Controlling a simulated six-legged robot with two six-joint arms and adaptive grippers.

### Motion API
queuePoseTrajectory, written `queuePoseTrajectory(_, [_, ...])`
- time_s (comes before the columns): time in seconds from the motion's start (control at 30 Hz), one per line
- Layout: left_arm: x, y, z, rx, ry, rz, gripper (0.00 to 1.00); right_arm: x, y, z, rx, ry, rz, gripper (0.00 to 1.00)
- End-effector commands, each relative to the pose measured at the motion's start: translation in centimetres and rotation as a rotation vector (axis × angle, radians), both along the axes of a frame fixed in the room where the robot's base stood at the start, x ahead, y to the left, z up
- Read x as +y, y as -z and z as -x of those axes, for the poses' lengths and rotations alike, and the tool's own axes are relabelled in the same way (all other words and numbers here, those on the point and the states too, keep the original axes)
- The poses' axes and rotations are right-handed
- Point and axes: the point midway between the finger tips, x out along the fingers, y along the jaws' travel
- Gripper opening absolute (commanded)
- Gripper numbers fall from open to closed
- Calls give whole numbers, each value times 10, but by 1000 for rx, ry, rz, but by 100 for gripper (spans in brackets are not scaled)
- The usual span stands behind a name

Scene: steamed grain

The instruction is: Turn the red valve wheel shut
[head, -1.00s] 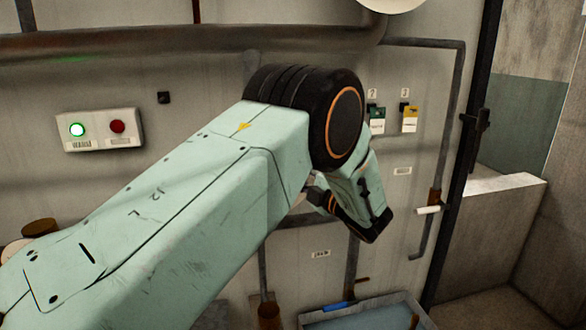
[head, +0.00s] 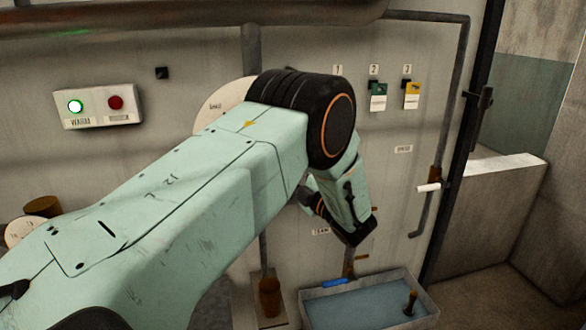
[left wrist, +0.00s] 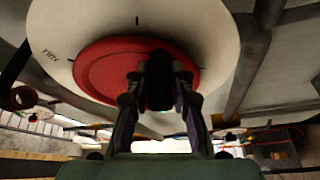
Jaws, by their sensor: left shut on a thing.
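The red valve wheel (left wrist: 98,72) shows in the left wrist view, in front of a round white plate with black tick marks (left wrist: 215,30). A black upright knob (left wrist: 158,75) stands out in front of the wheel. My left gripper (left wrist: 160,100) has one finger on each side of this knob and is shut on it. In the head view my left arm hides the wheel and the gripper's fingertips. Part of a round white plate (head: 212,105) shows behind the arm. My right gripper is not in view.
A control box (head: 98,105) with a lit green lamp and a red button is on the wall at left. Tags (head: 377,97) hang at right. A water-filled trough (head: 365,305) stands below. A thick pipe (head: 170,14) crosses the top.

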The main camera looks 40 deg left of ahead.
Motion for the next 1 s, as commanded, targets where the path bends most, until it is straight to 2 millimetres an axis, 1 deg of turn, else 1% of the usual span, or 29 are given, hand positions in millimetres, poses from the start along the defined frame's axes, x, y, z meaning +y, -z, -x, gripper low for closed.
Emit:
queuePoseTrajectory(0.07, [2,4,4,5,-9,4,0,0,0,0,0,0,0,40])
queuePoseTrajectory(0.6, [4,5,5,3,-11,4,0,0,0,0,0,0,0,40])
queuePoseTrajectory(0.63, [4,5,5,3,-11,4,24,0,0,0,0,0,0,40])
queuePoseTrajectory(0.87, [3,4,4,1,-8,3,43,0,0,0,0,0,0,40])
queuePoseTrajectory(0.9, [3,3,4,1,-7,2,45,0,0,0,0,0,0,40])
queuePoseTrajectory(1.0, [3,3,3,0,-6,2,45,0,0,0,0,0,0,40])
